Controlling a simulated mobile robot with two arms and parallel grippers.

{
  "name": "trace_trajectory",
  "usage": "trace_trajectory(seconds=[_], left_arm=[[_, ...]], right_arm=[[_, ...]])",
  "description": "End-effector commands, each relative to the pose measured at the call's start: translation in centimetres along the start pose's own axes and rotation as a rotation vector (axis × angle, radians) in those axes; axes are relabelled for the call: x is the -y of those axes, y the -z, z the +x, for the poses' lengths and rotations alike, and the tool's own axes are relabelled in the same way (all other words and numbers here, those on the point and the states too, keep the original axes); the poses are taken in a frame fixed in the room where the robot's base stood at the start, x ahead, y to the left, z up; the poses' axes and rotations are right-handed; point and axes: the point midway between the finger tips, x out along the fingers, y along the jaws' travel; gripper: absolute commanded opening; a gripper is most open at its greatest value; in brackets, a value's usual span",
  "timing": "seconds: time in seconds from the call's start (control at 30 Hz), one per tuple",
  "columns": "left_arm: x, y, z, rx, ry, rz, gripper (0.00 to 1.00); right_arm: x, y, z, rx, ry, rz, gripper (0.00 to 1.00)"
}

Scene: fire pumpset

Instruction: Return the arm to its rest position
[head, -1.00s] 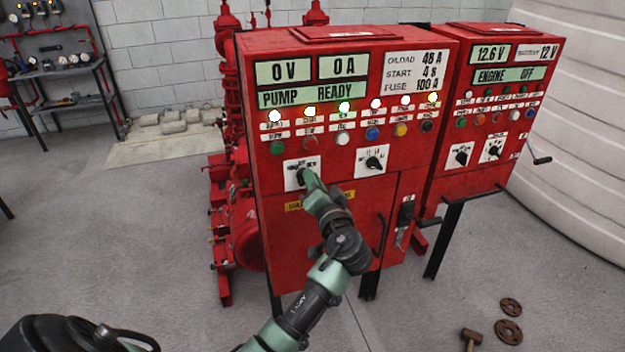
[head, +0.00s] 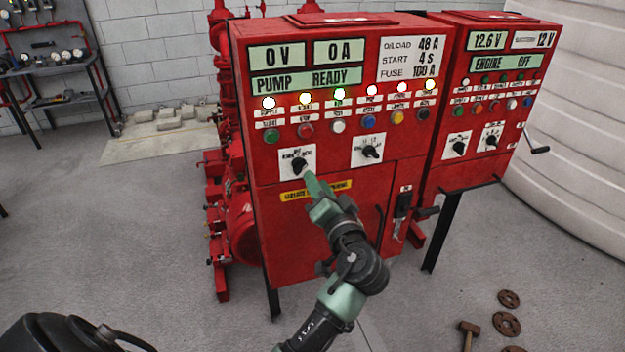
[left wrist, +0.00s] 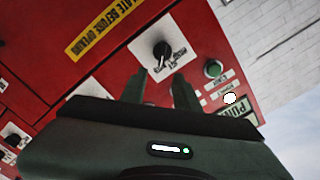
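My left gripper (head: 310,178) is just below and in front of the left selector knob (head: 299,165) on the red pump panel (head: 375,170). In the left wrist view its two fingers (left wrist: 160,88) stand apart with nothing between them. The black knob (left wrist: 161,50) on its white plate shows beyond the fingertips, clear of them. The pump panel display (head: 318,82) reads "PUMP READY", with a row of lit lamps under it. My left arm is stretched out in front of the cabinet. My right gripper is not in view.
A second red panel (head: 487,120) reading "ENGINE OFF" stands to the right, beside a large white tank (head: 590,130). Red pump pipework (head: 222,90) is behind on the left. A hammer (head: 468,330) and rusty discs (head: 507,324) lie on the floor.

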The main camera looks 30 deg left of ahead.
Motion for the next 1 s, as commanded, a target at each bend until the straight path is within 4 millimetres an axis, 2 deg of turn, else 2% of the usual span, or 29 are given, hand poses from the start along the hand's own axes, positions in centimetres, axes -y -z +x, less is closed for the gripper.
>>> trace_trajectory(seconds=[0.17, 0.63, 0.7, 0.77, 0.87, 0.97, 1.0], left_arm=[[0.1, 0.0, -1.1, 0.0, 0.001, -0.001, 0.31], [0.1, 0.0, -1.1, 0.0, 0.001, 0.0, 0.31], [-0.5, -0.2, -1.0, 0.0, -0.011, 0.009, 0.31], [-1.9, -0.8, -1.0, 0.001, -0.041, 0.029, 0.31], [-6.2, -2.9, -1.0, 0.0, -0.137, 0.092, 0.31], [-12.3, -6.6, -1.6, 0.01, -0.281, 0.169, 0.31], [-14.7, -8.5, -2.1, 0.017, -0.343, 0.198, 0.31]], right_arm=[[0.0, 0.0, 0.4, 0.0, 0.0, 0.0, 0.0], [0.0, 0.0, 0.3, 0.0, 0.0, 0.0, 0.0], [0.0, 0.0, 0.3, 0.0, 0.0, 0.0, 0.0], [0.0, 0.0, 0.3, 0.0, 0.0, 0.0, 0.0], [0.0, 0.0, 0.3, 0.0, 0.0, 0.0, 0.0], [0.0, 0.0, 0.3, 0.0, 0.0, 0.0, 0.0], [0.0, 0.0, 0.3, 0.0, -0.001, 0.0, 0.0]])
